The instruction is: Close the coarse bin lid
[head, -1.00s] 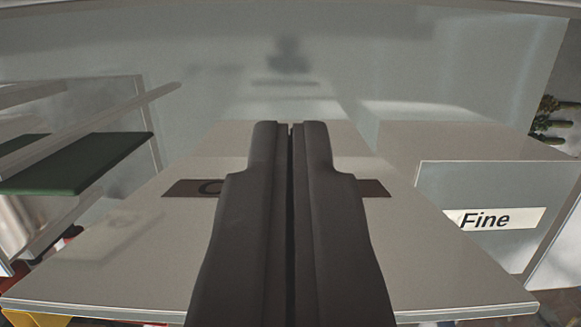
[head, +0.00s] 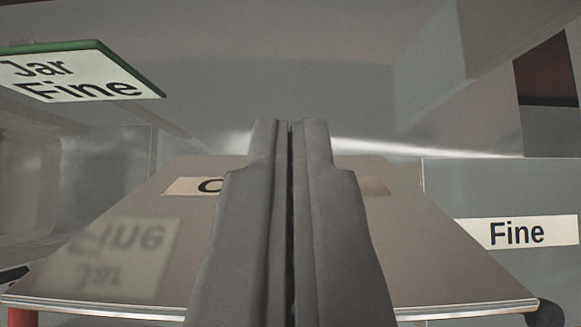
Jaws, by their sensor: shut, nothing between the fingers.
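The coarse bin lid (head: 430,270) is a shiny grey panel across the lower middle, its near edge low in the picture. A pale label (head: 193,187) on it shows a letter C; the rest of the word is behind my gripper. My gripper (head: 289,122) is shut and empty, with its dark fingers in front of the middle of the lid. I cannot tell whether the fingertips touch it. The lid's exact tilt is hard to judge from this view.
A green-edged sign reading "Jar Fine" (head: 85,75) hangs at upper left and is mirrored in the lid. A grey panel with a "Fine" label (head: 517,233) stands close on the right. A dark opening (head: 551,75) shows at upper right.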

